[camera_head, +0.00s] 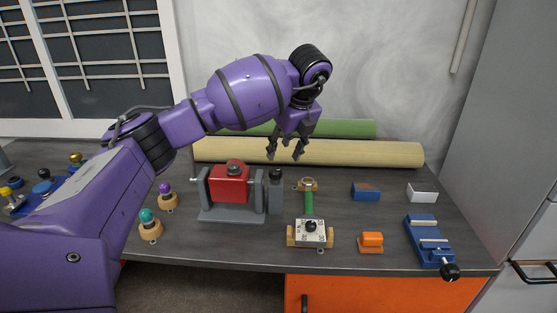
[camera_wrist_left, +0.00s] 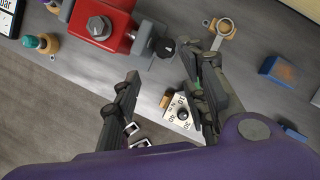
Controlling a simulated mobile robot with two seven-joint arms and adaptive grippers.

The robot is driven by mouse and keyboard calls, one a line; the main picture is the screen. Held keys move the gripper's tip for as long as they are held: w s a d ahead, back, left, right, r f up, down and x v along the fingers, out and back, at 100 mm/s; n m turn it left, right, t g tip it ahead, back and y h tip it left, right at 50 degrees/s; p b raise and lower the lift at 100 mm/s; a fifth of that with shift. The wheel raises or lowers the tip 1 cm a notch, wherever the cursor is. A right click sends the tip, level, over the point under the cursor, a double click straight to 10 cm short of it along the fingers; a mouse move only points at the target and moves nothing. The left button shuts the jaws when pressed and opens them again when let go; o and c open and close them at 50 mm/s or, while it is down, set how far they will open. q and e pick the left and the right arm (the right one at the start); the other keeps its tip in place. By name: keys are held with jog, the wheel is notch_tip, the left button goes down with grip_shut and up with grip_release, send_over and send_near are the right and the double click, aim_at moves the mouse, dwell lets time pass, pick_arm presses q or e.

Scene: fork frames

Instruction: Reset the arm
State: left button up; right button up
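My left arm, purple with black joints, reaches in from the left in the head view. My left gripper (camera_head: 285,157) hangs fingers down above the table, near the rolled tubes. It is open with nothing between its fingers. In the left wrist view the gripper (camera_wrist_left: 168,112) also shows spread fingers, with the dark tabletop and part of a white dial block (camera_wrist_left: 179,114) visible beyond them. My right gripper is in neither view.
On the dark table (camera_head: 340,258) stand a red and grey device (camera_head: 228,186), the dial block (camera_head: 311,233), an orange block (camera_head: 371,241), a blue block (camera_head: 366,191), a white block (camera_head: 422,192) and a blue vise (camera_head: 428,238). A beige roll (camera_head: 370,153) lies behind.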

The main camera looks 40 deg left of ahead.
pick_arm(q)
jog(key=shift+s+d+r, duration=0.15)
jog(key=shift+d+r, duration=0.05)
jog(key=shift+r, duration=0.45)
